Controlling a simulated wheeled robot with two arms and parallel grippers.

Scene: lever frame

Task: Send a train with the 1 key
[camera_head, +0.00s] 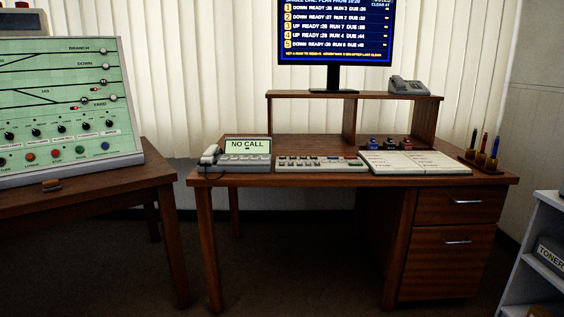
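A grey keyboard-like key panel (318,163) lies on the brown desk between the phone unit and an open book. It has rows of small keys, some coloured; their labels are too small to read, so I cannot tell which is the 1 key. A monitor (335,32) on the desk's shelf lists several numbered lines, with words such as DOWN READY and UP READY. A sloped green track panel (62,105) with lines marked BRANCH, DOWN and YARD stands on the left table. Neither of my grippers is in view.
A phone unit (242,153) reads NO CALL. An open book (416,162), small coloured stamps (389,143) and a pen holder (481,161) are on the right of the desk (274,144). A grey phone (408,86) is on the shelf. Floor shows between left table (108,197) and desk.

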